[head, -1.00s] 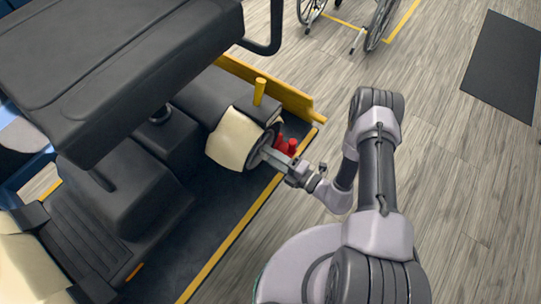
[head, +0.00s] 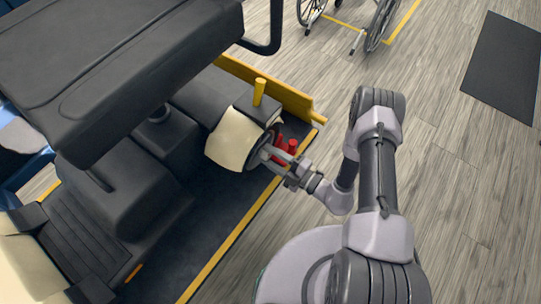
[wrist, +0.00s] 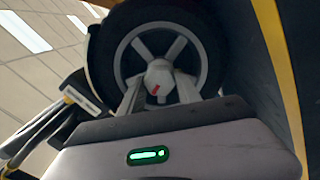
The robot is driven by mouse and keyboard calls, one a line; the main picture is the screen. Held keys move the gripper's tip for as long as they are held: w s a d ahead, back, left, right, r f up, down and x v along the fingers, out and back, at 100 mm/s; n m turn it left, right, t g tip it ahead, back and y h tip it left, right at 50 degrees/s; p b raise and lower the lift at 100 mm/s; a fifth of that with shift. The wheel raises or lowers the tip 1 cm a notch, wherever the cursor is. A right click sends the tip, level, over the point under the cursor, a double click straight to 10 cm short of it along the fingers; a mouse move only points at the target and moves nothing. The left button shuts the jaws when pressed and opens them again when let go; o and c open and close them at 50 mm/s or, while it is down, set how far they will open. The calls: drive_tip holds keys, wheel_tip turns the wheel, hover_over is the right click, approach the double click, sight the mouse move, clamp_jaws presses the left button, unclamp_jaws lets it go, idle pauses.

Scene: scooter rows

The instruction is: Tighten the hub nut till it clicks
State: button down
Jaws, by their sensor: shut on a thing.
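The hub nut (wrist: 158,80) is a grey cap with a red mark, at the centre of a spoked wheel (wrist: 102,52) with a black tyre. In the wrist view my gripper (wrist: 158,92) has one finger on each side of the nut and is shut on it. In the head view my gripper (head: 272,154) reaches to the wheel's side from the right; the nut itself is hidden there by the fingers. The wheel sits under a cream fender (head: 233,140) of the scooter.
Red parts (head: 287,147) stand close beside my gripper. A yellow post (head: 259,91) rises behind the fender, and a yellow board (head: 290,97) edges the platform.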

idle(0.7)
drive_tip(key=c, duration=0.9)
unclamp_jaws()
drive_tip(key=shift+o, duration=0.2)
drive_tip(key=p+v, duration=0.4)
drive_tip(key=v, duration=1.3)
drive_tip(key=shift+s+d+f, duration=0.1)
drive_tip(key=shift+s+d, duration=0.05)
